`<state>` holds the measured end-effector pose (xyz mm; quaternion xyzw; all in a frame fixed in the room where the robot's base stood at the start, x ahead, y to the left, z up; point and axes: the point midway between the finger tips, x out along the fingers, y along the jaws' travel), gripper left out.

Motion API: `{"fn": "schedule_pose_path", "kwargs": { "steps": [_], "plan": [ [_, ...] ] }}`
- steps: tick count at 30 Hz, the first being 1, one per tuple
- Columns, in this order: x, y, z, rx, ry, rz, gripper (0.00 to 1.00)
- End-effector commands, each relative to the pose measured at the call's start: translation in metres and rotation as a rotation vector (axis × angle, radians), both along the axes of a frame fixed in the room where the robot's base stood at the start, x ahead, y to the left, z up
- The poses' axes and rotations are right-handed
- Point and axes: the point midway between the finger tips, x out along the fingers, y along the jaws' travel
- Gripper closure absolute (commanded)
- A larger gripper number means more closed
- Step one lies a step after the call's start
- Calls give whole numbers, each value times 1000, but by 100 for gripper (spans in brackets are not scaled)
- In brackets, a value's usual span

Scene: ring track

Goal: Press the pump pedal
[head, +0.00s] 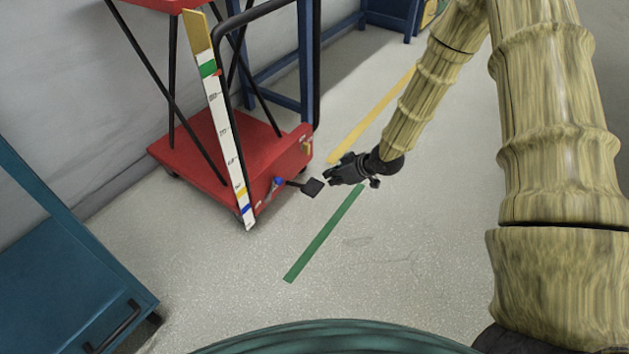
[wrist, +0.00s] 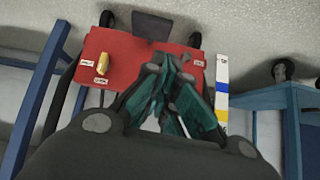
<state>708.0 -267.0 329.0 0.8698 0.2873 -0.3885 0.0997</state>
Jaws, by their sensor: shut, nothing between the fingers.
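The pump pedal (head: 312,187) is a flat black pad on a short dark lever that sticks out from the red base of the lift cart (head: 250,160). In the wrist view the dark pad (wrist: 152,25) shows beyond my fingers, at the top edge of the red base. My gripper (head: 328,175) is shut and empty. In the head view its tips are just up and right of the pad; I cannot tell whether they touch. In the wrist view the shut fingers (wrist: 172,65) hide part of the red base and the lever.
A yellow knob (head: 306,148) sits on the red base, right of the pedal's lever. A marked white scale (head: 222,130) stands at the cart's corner. A blue cart (head: 70,270) is at lower left. The floor with the green stripe (head: 322,235) is clear.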

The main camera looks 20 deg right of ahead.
Motion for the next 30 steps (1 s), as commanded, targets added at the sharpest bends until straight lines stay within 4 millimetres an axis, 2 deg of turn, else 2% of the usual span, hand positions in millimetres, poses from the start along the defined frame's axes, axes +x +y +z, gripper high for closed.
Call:
{"fn": "schedule_pose_path", "kwargs": {
  "steps": [1, 5, 16, 22, 30],
  "plan": [
    [10, -6, 9, -5, -26, 14, 100],
    [22, -12, 20, -15, -57, 41, 100],
    [24, -11, 20, -17, -61, 47, 100],
    [32, -5, 7, -17, -62, 47, 100],
    [56, 14, -25, -17, -61, 47, 100]
  ]
}}
